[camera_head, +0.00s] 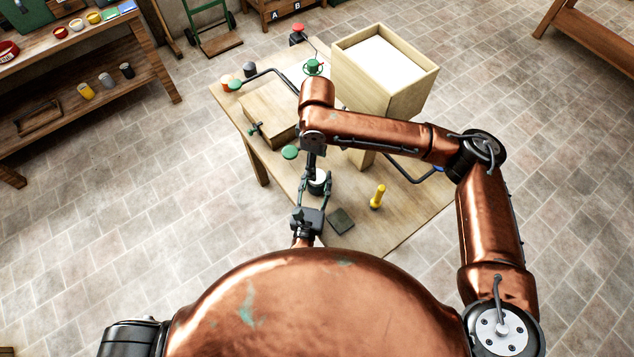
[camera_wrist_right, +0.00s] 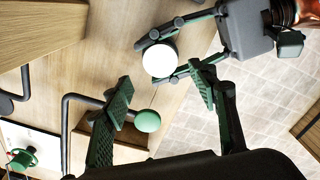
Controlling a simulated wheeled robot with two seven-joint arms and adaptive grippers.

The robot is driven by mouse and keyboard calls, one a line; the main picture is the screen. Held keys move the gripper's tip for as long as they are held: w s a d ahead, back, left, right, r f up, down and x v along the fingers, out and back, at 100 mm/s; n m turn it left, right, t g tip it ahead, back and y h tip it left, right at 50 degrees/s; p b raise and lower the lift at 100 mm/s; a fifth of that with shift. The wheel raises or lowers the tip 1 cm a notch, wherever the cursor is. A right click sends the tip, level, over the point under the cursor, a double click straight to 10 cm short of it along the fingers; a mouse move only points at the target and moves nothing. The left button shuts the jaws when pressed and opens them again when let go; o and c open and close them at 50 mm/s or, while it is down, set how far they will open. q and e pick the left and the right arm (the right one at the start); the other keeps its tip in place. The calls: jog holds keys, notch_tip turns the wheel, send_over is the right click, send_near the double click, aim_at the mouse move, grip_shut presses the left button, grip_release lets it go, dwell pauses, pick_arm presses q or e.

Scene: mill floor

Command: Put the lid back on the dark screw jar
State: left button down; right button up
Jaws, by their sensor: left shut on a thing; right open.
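The dark jar (camera_head: 317,187) stands near the front of the table with a round white top. That top (camera_wrist_right: 159,58) also shows in the right wrist view. My left gripper (camera_head: 317,182) is shut on the jar, its fingers on either side. A round green disc (camera_head: 290,152), possibly the lid, is beside the wooden box, left of and behind the jar. It also shows in the right wrist view (camera_wrist_right: 147,120). My right gripper (camera_wrist_right: 163,85) is open and empty above the table, near the jar and disc. My right arm hides part of the table.
A wooden box (camera_head: 268,112) and a tall bin (camera_head: 400,95) with white inside stand behind. A dark bent bar (camera_head: 262,73) is at the back left. A yellow object (camera_head: 377,196) and a dark square pad (camera_head: 341,221) are right of my left gripper. The front right tabletop is mostly clear.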

aim_at(317, 182)
pick_arm(q)
jog(key=shift+f, duration=0.15)
pick_arm(e)
jog(key=shift+r+n, duration=0.7)
jog(key=shift+n, duration=0.3)
jog(key=shift+f, duration=0.1)
jog(key=shift+f, duration=3.9)
jog(key=shift+c, duration=0.2)
pick_arm(q)
jog(key=shift+f, duration=0.1)
pick_arm(e)
jog(key=c, duration=1.2)
jog(key=shift+m, duration=0.5)
jog(key=o, duration=1.4)
jog(key=shift+c, duration=0.2)
